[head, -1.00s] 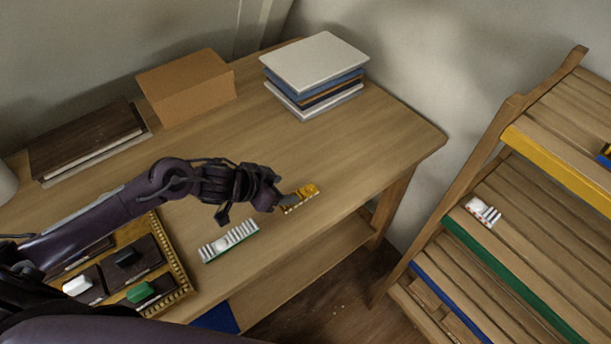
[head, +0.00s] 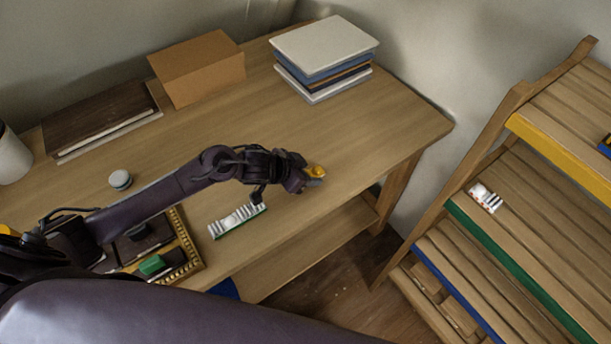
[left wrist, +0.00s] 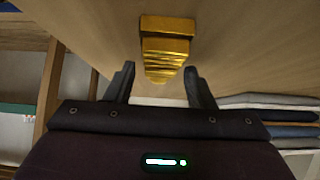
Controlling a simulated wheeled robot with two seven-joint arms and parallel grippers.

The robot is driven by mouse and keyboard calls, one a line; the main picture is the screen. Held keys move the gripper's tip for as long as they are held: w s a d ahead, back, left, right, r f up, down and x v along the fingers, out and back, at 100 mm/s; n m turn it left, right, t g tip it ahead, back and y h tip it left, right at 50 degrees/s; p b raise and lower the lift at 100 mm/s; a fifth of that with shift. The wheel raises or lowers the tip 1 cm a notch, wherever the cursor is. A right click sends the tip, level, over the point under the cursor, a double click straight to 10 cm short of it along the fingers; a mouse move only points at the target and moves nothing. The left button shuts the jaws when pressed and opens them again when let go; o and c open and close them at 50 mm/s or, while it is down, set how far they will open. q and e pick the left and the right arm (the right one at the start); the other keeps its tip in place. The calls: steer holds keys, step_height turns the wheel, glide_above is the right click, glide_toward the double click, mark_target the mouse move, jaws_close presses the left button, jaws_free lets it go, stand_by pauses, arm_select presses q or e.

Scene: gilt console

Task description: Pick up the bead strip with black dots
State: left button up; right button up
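A gold bead strip (head: 317,170) lies near the table's front right edge, mostly hidden by my left gripper (head: 312,180) in the head view. In the left wrist view the gold strip (left wrist: 165,48) shows ahead of and between the two fingers of the left gripper (left wrist: 159,72), which are apart and not closed on it. A green-based strip with white beads (head: 237,221) lies on the table left of the gripper. Another white strip with dark and red marks (head: 485,198) lies on the rack. Black dots cannot be made out clearly on any strip. My right gripper is not in view.
On the wooden table (head: 405,130) stand a book stack (head: 325,55), a brown box (head: 198,70), a dark book (head: 97,118), a small round jar (head: 120,180) and a gold-edged tray (head: 185,262). The slatted rack (head: 540,210) stands to the right.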

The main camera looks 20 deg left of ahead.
arm_select(q)
steer(key=c, duration=0.7)
steer(key=shift+c, duration=0.8)
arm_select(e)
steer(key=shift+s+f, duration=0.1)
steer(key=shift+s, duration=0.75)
arm_select(q)
steer(key=shift+r, duration=0.1)
